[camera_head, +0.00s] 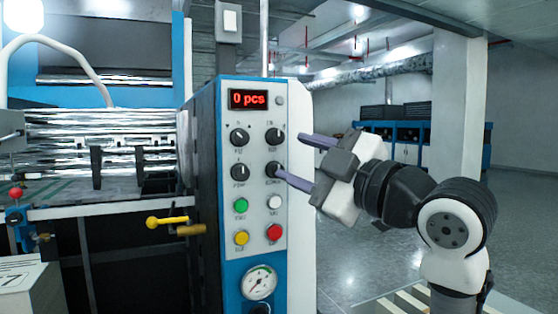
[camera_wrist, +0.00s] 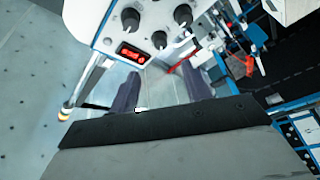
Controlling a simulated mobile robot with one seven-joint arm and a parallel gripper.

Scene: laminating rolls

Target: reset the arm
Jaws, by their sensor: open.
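My arm reaches in from the right in the head view. My gripper (camera_head: 298,158) is open, with its two long purple-grey fingers apart and nothing seen between them. It is in front of the right side of the control panel (camera_head: 229,200), and the lower fingertip overlaps the lower right black knob (camera_head: 273,169) in the picture. Whether it touches the knob I cannot tell. In the wrist view the two fingers of my gripper (camera_wrist: 158,85) point toward the panel, whose knobs and red display (camera_wrist: 131,53) show there.
The panel has a "0 pcs" display (camera_head: 248,99), green (camera_head: 241,206), yellow (camera_head: 242,238) and red (camera_head: 274,232) buttons, and a gauge (camera_head: 259,282). Shiny rollers (camera_head: 85,140) and a yellow-handled lever (camera_head: 166,221) are to the left. Open floor (camera_head: 380,260) lies behind my arm.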

